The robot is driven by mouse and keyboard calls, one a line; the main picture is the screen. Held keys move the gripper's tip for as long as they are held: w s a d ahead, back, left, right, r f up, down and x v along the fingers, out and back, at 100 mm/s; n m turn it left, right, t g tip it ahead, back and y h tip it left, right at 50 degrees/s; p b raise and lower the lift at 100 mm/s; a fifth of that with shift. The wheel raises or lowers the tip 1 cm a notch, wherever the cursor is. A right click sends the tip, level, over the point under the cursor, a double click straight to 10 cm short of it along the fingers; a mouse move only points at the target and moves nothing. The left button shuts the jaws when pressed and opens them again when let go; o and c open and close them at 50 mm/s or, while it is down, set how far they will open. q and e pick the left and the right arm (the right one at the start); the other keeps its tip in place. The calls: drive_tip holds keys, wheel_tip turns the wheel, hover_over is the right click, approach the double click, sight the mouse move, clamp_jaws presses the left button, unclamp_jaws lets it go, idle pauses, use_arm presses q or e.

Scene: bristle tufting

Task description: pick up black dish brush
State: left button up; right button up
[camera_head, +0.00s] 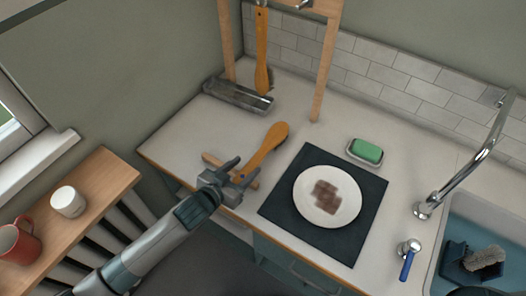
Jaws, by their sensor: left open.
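I cannot pick out a clearly black dish brush. A brush with an orange wooden handle (264,150) lies on the counter, its broad end away from me. A second orange-handled brush (262,45) with dark bristles hangs from the wooden frame. A dark item with grey bristles (486,257) sits in the sink; its full shape is unclear. My right gripper cannot be made out.
A dark mat (279,207) bears a white plate (312,214) with brown stains. A green sponge (366,151) sits in a dish behind it. A faucet (467,172) and a blue-handled tap (407,262) stand by the sink (436,262). A metal rack (240,97) is at the back.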

sight(251, 165)
drive_tip(key=shift+a, duration=0.15)
use_arm(q)
drive_tip(key=shift+w+d, duration=0.1)
drive_tip(key=shift+w+d+f+p, duration=0.3)
drive_tip(key=shift+w+d+p, duration=0.05)
drive_tip(key=shift+d+p, duration=0.15)
drive_tip(key=shift+p+x, duration=0.35)
drive_tip(key=shift+x, duration=0.6)
drive_tip(key=shift+w+d+f, duration=0.5)
drive_tip(key=shift+w+f, duration=0.05)
use_arm(e)
drive_tip(key=shift+r, duration=0.95)
use_arm(q)
drive_tip(key=shift+c, duration=0.6)
drive_tip(key=c, duration=1.1)
